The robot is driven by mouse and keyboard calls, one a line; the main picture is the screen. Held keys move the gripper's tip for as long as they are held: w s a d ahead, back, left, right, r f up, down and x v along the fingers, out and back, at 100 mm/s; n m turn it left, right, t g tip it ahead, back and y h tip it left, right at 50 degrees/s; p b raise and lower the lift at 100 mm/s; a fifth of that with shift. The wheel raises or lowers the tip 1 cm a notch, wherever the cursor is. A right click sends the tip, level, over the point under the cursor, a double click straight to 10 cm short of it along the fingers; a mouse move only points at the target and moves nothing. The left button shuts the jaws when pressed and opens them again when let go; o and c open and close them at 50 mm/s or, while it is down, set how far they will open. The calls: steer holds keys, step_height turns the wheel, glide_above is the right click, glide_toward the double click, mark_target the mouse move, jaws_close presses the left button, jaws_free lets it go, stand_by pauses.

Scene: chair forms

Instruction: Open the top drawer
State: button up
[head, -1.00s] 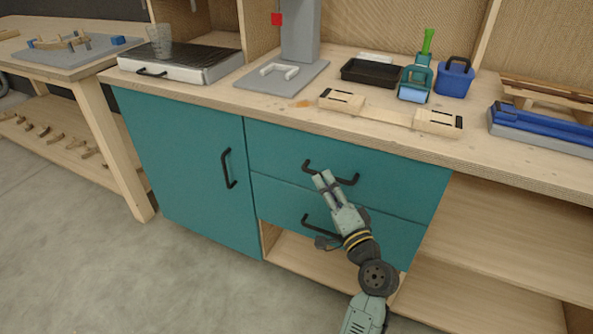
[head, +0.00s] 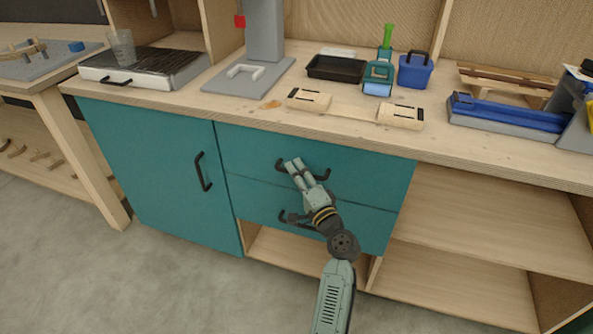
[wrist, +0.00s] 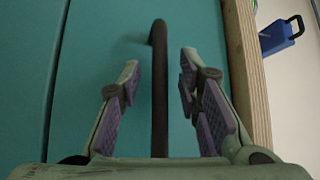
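The teal top drawer (head: 370,172) is closed, flush under the workbench top. Its black bar handle (head: 322,175) is partly hidden behind my gripper (head: 293,164) in the head view. In the wrist view the dark handle (wrist: 160,60) runs between the two fingers of my gripper (wrist: 160,95). The fingers are apart, with a gap on both sides of the handle, and their purple pads do not appear to touch it. The lower drawer (head: 362,222) is also closed, and its handle (head: 291,217) is partly covered by my arm.
A teal cabinet door (head: 150,165) with a black handle is closed at the left. Open shelves (head: 470,220) lie to the right. The wooden worktop (head: 250,108) above carries a black tray (head: 335,69), a blue bucket (head: 414,72) and a blue-grey tool (head: 505,112).

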steer(key=shift+w, duration=0.1)
steer(key=shift+c, duration=0.2)
jaws_close()
stand_by(0.7)
